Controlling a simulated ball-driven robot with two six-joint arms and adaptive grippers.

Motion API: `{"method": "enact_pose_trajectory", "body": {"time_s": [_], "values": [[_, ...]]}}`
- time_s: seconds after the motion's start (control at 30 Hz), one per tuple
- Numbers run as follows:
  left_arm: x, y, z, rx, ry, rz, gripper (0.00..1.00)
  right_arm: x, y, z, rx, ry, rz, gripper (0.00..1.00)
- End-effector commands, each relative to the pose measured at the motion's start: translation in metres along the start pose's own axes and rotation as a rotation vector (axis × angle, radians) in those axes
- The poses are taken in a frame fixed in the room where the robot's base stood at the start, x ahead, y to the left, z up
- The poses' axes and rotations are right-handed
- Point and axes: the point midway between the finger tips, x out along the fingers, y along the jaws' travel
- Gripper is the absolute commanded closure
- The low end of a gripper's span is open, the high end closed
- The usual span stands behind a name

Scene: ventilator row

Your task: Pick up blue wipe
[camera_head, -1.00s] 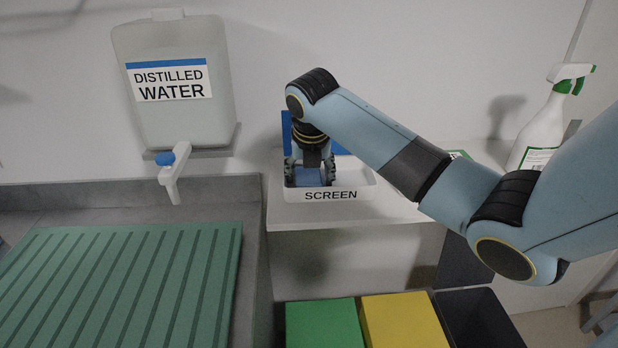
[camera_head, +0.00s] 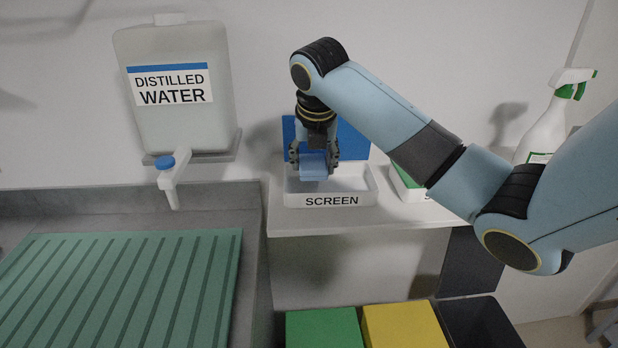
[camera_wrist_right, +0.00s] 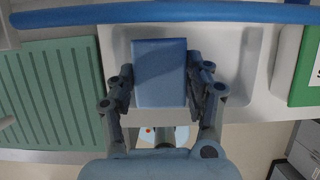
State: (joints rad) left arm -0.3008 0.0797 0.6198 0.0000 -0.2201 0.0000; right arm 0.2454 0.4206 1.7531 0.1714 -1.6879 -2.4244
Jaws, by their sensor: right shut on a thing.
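The blue wipe (camera_head: 313,165) is a folded light-blue block between the fingers of my right gripper (camera_head: 314,158) in the head view. The gripper is shut on it and holds it just above the white tray (camera_head: 332,200) labelled SCREEN. In the right wrist view the wipe (camera_wrist_right: 161,73) shows as a blue rectangle with a finger on each side. The tray (camera_wrist_right: 236,95) lies beyond it, and its inside looks empty where it shows. My left gripper is not in view.
A blue panel (camera_head: 352,137) stands behind the tray. A green-and-white box (camera_head: 405,182) is at its right, partly behind my right arm. A spray bottle (camera_head: 545,130) stands farther right. A distilled water tank (camera_head: 180,122) and a green ribbed mat (camera_head: 120,290) are at left.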

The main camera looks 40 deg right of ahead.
Motion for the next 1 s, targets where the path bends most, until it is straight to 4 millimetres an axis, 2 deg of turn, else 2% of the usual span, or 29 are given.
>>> {"method": "enact_pose_trajectory", "body": {"time_s": [0.03,0.2,0.4,0.63,1.0], "values": [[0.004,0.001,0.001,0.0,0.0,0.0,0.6,-0.006,-0.014,-0.004,-0.006,-0.003,-0.011,0.74],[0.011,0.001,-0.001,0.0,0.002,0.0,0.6,-0.038,-0.051,-0.014,-0.009,-0.004,-0.013,0.74],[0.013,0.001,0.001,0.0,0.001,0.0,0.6,-0.064,-0.078,-0.022,-0.009,-0.001,-0.012,0.74],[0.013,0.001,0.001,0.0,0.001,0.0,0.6,-0.076,-0.091,-0.025,-0.004,0.0,-0.008,0.74],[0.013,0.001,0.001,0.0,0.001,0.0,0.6,-0.079,-0.092,-0.027,-0.002,0.003,-0.005,0.74]]}}
